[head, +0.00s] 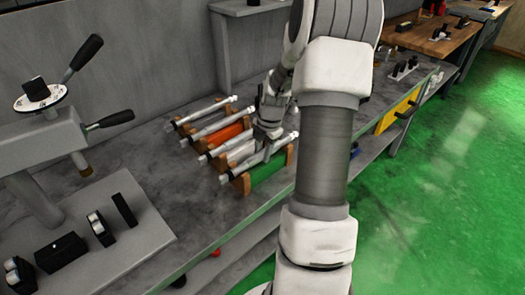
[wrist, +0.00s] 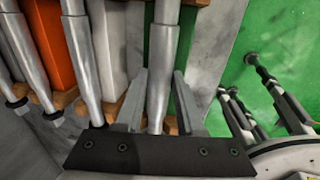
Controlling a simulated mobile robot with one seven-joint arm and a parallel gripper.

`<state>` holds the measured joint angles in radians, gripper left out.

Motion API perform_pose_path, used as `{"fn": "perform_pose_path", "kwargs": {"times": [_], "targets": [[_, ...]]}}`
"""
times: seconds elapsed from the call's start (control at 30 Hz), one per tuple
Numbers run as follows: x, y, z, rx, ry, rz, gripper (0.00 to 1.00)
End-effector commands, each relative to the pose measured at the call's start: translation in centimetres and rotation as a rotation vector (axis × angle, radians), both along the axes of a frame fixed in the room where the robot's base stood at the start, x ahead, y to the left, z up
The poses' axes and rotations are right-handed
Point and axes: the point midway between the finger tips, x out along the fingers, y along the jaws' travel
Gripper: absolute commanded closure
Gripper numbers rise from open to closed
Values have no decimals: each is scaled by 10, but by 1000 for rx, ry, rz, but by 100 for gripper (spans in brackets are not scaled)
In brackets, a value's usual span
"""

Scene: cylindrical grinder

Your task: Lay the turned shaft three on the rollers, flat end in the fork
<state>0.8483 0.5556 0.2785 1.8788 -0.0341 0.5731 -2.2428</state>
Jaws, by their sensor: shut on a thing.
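Several silver turned shafts lie side by side on wooden cradles on the grey bench. My gripper (head: 267,148) is over the nearest one, the shaft above the green panel (head: 268,172). In the wrist view my gripper's two fingers (wrist: 160,105) stand on either side of this shaft (wrist: 162,62), shut on it. The shaft lies along its cradle; whether it is clear of the wood I cannot tell. No number shows on it. Black blocks with round silver rollers (head: 99,228) stand on a grey plate at lower left. A thin black upright piece (head: 124,209) stands beside them; whether it is the fork is unclear.
A neighbouring shaft (wrist: 80,60) lies close left of my gripper, with another by the orange panel (wrist: 50,40). A grey machine with black-handled levers (head: 45,150) stands over the plate. Bare bench (head: 140,160) lies between plate and cradles. Green floor is at right.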

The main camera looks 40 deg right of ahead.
Motion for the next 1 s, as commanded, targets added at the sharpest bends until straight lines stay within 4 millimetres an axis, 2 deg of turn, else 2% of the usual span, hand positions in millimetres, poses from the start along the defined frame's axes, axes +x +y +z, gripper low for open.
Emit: {"fn": "perform_pose_path", "kwargs": {"times": [0.27, 0.3, 0.47, 0.5, 0.8, 0.93, 1.0], "targets": [[2, -1, 3, -4, -5, -1, 100], [2, -1, 3, -4, -5, -1, 59], [1, -1, 2, -3, -4, -1, 31], [1, -1, 2, -2, -3, 0, 28], [-1, 0, 0, 2, 3, -1, 28], [-3, -1, 14, -1, -1, -1, 28], [-5, -1, 27, -3, -2, -2, 28]]}}
